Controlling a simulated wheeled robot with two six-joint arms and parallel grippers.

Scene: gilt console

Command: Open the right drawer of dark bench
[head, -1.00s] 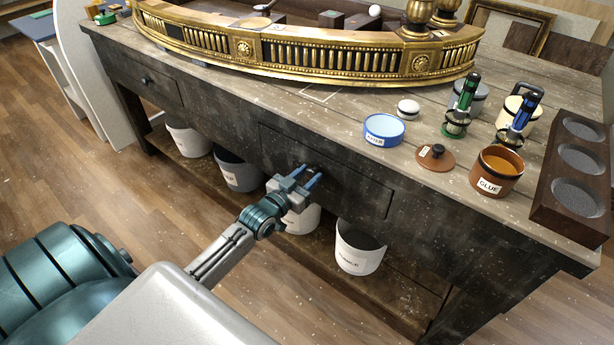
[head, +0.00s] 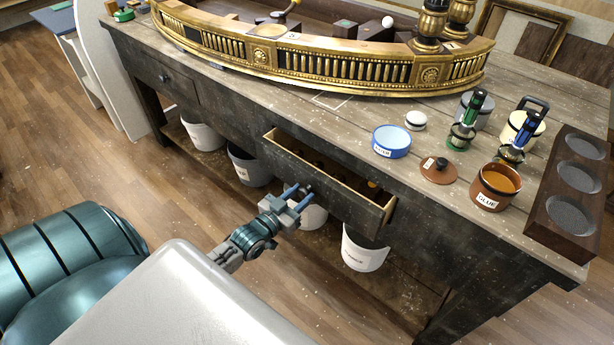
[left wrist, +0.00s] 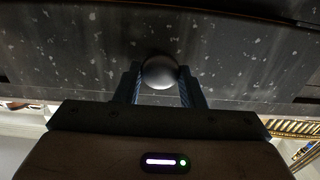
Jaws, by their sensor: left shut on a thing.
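The dark bench (head: 440,215) has two front drawers. The right drawer (head: 335,190) stands partly open, and its pale wooden inner edges show. Some small contents inside are too dim to name. My left gripper (head: 299,196) is at the drawer's front. In the left wrist view, my left gripper (left wrist: 158,88) is shut on the round dark knob (left wrist: 160,71), with one finger on each side of it. The left drawer (head: 165,79) is closed, with its own dark knob. My right gripper is not in view.
On the bench top stand a gilt curved piece (head: 330,65), a blue dish (head: 391,141), a glue pot (head: 495,187), a brown lid (head: 438,170) and a dark tray with round hollows (head: 545,220). White buckets (head: 363,250) stand on the shelf below.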

